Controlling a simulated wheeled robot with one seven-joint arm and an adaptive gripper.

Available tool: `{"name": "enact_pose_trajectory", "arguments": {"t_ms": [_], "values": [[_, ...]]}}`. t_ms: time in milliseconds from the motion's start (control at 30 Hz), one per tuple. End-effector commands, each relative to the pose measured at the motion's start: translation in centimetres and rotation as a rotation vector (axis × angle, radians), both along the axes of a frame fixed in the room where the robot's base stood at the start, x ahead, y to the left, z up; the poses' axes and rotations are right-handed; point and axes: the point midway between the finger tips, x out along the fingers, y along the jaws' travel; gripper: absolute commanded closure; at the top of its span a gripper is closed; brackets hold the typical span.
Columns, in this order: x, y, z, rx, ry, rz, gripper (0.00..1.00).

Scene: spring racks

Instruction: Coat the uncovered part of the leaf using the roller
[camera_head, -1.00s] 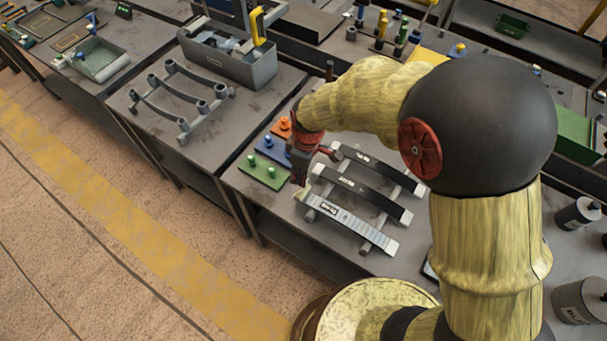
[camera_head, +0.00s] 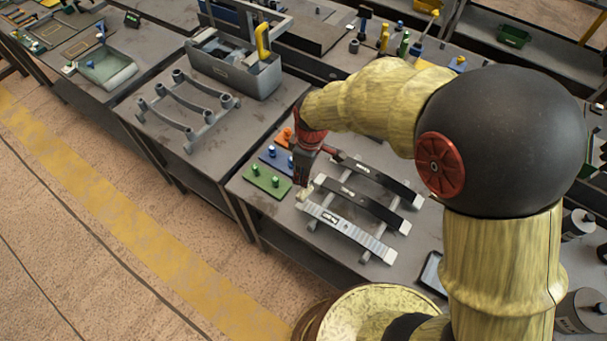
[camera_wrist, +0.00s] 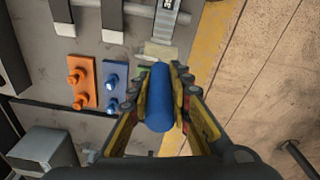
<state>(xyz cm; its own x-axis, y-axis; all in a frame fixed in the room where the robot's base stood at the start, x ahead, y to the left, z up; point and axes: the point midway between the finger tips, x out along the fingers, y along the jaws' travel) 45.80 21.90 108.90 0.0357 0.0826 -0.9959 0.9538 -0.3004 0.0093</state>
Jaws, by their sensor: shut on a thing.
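My gripper (camera_wrist: 160,95) is shut on the roller's blue handle (camera_wrist: 158,108). The roller's pale head (camera_wrist: 160,51) is at the near end of the front leaf (camera_wrist: 169,20) in the wrist view; I cannot tell whether it touches. In the head view the front leaf (camera_head: 352,236) is light grey and striped, with a dark label near its left end. The middle leaf (camera_head: 375,209) and back leaf (camera_head: 385,179) are black. My gripper (camera_head: 302,180) is above the front leaf's left end, and the pale roller head (camera_head: 305,194) shows below it.
Green (camera_head: 265,184), blue (camera_head: 270,160) and orange (camera_head: 284,137) plates with pegs lie left of the leaves. A second rack (camera_head: 185,110) and a grey toolbox (camera_head: 235,70) stand on the table further left. A dark flat device (camera_head: 431,271) lies to the right.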

Motion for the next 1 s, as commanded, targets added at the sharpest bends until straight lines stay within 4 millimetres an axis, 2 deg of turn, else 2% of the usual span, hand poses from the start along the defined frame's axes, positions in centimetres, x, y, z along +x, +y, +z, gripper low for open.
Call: {"name": "enact_pose_trajectory", "arguments": {"t_ms": [267, 600, 1000], "values": [[0.0, 0.0, 0.2, 0.000, 0.000, 0.000, 1.00], [0.0, 0.0, 2.9, 0.000, 0.000, 0.000, 1.00], [0.0, 0.0, 2.9, 0.000, 0.000, 0.000, 1.00]]}}
